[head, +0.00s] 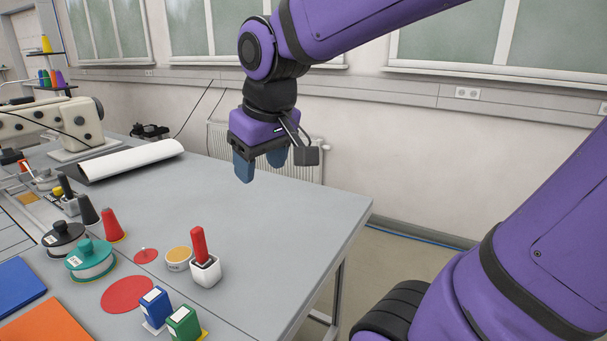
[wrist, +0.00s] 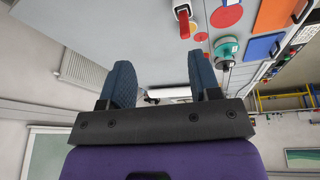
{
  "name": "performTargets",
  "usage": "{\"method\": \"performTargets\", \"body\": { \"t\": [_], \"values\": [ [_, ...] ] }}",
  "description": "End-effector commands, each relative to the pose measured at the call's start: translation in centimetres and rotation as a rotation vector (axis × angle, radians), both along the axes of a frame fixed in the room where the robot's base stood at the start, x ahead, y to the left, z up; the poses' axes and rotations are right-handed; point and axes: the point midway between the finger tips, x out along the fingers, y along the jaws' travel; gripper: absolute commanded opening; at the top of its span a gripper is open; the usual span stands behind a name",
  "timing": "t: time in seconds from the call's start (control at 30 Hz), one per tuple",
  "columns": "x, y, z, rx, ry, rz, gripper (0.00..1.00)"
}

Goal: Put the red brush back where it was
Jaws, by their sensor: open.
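The red brush (head: 199,246) stands upright in a small white square holder (head: 205,271) near the table's front right part. It also shows at the top of the wrist view (wrist: 184,24), in its white holder (wrist: 181,8). My gripper (head: 260,166) is open and empty, raised above the back of the table, behind and to the right of the brush. Its two blue fingers are spread apart in the wrist view (wrist: 165,85). Nothing is between them.
Left of the holder are a round tan-topped tin (head: 178,259), a small red disc (head: 145,256) and a large red disc (head: 127,294). Blue (head: 155,306) and green (head: 184,323) boxes stand in front. A teal-lidded container (head: 89,260) is further left. The grey table (head: 270,220) is clear under my gripper.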

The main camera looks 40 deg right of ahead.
Motion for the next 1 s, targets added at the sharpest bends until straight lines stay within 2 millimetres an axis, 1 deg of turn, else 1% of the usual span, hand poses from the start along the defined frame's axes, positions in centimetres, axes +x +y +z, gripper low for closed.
{"method": "performTargets", "body": {
  "t": [0.03,0.2,0.3,0.4,0.57,1.0],
  "values": [
    [-1.4,-0.2,0.3,0.007,-0.024,-0.011,0.57],
    [-5.2,-0.9,0.5,0.033,-0.084,-0.045,0.57],
    [-6.9,-1.2,0.4,0.047,-0.11,-0.06,0.57],
    [-8.0,-1.3,0.3,0.057,-0.128,-0.07,0.57],
    [-8.7,-1.4,0.1,0.064,-0.138,-0.076,0.57],
    [-8.6,-1.4,0.1,0.064,-0.138,-0.076,0.57]
  ]
}}
